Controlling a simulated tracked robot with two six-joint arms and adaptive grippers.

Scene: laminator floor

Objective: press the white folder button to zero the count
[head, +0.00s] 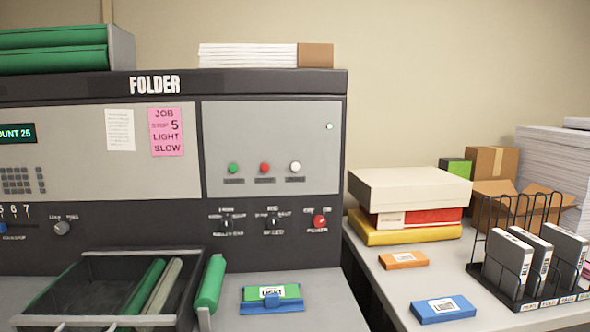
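The folder machine (270,85) fills the left and middle of the head view, with the word FOLDER on its dark top band. On its light right-hand panel sit a green button (233,168), a red button (264,168) and the white button (295,167), in a row with small dark labels below. The white button is the rightmost, and nothing covers it. A count display (17,133) at the left edge is partly cut off and reads "OUNT 25". Neither of my grippers is in view.
Stacked boxes (408,188), a wire rack (520,302) and small boxes stand on the table at right. The space before the buttons looks clear.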

